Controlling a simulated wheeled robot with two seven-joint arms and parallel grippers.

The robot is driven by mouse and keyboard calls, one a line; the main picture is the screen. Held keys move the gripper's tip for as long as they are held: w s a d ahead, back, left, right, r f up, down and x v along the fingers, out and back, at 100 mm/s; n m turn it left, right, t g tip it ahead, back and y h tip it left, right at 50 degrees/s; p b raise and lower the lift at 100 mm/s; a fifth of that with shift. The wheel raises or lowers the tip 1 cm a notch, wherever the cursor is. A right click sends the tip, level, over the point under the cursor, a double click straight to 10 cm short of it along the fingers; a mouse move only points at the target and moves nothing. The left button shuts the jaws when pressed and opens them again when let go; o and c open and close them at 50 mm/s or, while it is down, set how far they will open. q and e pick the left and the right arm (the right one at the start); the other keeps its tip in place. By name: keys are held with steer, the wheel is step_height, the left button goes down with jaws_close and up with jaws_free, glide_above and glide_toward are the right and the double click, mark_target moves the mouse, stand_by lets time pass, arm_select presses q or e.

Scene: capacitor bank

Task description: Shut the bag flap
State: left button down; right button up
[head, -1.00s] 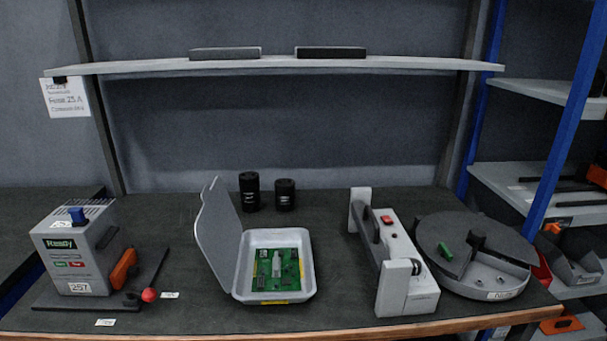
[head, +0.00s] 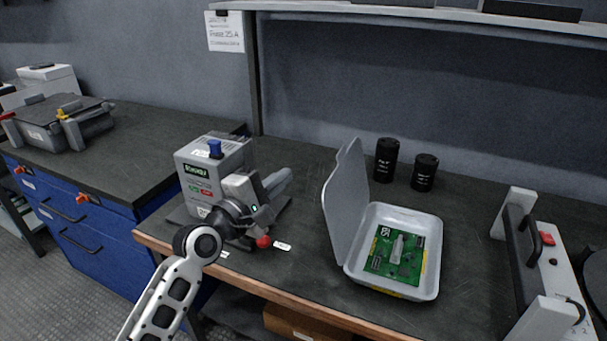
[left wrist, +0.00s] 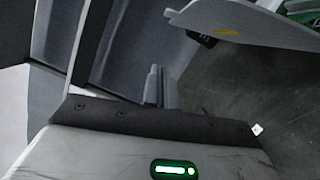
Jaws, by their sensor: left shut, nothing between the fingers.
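The bag looks like a shallow pale grey tray (head: 433,262) on the bench, with a green circuit board (head: 396,256) in it. Its flap (head: 346,199) is a grey panel standing up, open, along the tray's left side. In the left wrist view the flap (left wrist: 245,22) shows at the upper right with a yellow mark. My left gripper (head: 284,180) is left of the flap, apart from it, in front of the grey Ready box. Its fingers (left wrist: 162,86) are shut and empty. My right gripper is not in view.
The grey Ready box (head: 197,188) stands behind my left arm, with a red knob (head: 263,242) near it. Two black cylinders (head: 386,160) stand behind the tray. A handled white-and-grey device (head: 545,262) is to its right. Bare bench lies between the left gripper and the flap.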

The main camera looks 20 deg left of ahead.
arm_select(q)
steer(key=w+d+r+p, duration=0.1)
steer(key=w+d, duration=0.5)
steer(key=w, duration=0.2)
steer(key=shift+w+d+r, duration=0.2)
steer(key=shift+w+d, duration=0.05)
